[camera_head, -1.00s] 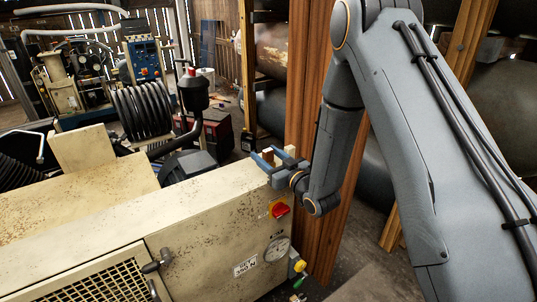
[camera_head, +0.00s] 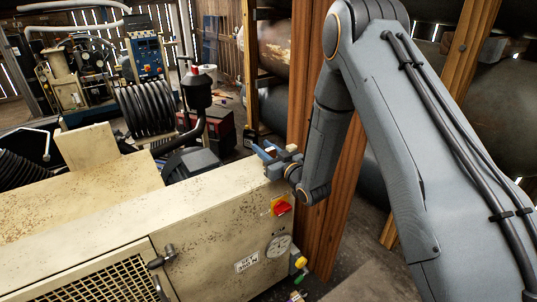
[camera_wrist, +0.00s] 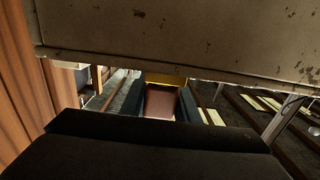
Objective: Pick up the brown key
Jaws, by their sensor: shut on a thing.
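The brown key (camera_wrist: 162,103) shows in the wrist view as a brown, flat-faced piece between the dark fingers of my gripper (camera_wrist: 161,98). The fingers press on it from both sides. A small yellow piece (camera_wrist: 165,80) shows just above it; I cannot tell whether it belongs to the key. In the head view my gripper (camera_head: 268,152) is at the top right corner of the cream compressor cabinet (camera_head: 190,232). The key cannot be made out clearly there.
The red switch (camera_head: 281,208) and a round gauge (camera_head: 278,246) are on the cabinet's end below my gripper. A wooden post (camera_head: 328,225) stands close on the right. The cabinet's edge (camera_wrist: 190,45) fills the top of the wrist view.

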